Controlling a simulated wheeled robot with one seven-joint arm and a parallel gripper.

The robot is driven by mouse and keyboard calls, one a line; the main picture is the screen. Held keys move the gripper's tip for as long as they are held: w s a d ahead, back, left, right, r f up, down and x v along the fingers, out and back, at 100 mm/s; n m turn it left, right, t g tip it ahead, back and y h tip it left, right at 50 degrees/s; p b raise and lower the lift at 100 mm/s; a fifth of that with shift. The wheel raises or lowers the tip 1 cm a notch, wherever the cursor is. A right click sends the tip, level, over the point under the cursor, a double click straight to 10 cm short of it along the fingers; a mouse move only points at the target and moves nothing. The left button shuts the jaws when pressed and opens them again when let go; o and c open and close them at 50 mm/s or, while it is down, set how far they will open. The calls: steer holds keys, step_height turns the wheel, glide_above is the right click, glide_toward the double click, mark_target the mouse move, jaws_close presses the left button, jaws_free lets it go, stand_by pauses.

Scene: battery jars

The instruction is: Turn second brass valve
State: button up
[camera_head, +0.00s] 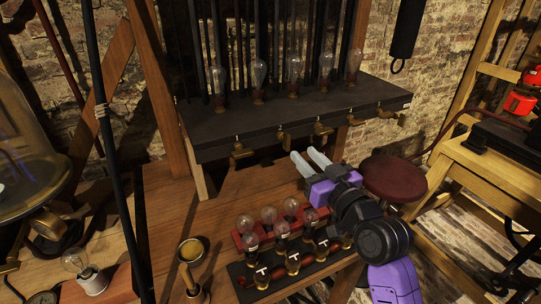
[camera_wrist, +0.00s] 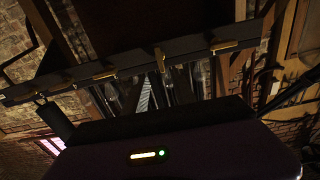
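A row of several brass valves hangs along the front edge of a dark shelf (camera_head: 300,118). Counting from the left in the head view, the first valve (camera_head: 240,151) is at the shelf's left end and the second valve (camera_head: 283,139) is right of it. A third valve (camera_head: 322,130) follows. My gripper (camera_head: 303,152) has two pale fingers set apart with nothing between them. Its tips are just below the shelf edge, between the second and third valves in the picture; I cannot tell whether they touch. The wrist view shows the valve row tilted, with one T-shaped valve (camera_wrist: 162,60) near its middle.
Several bulbs (camera_head: 268,215) stand in a red and black rack on the wooden bench (camera_head: 165,215) below. A round red stool (camera_head: 392,178) is right of my gripper.

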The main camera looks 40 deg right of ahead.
mark_target(289, 142)
steer(key=x, duration=0.2)
steer(key=p+x, duration=0.1)
steer(key=x, duration=0.5)
steer(key=shift+a+f+p, duration=0.2)
steer(key=shift+f+p, duration=0.15)
jaws_close()
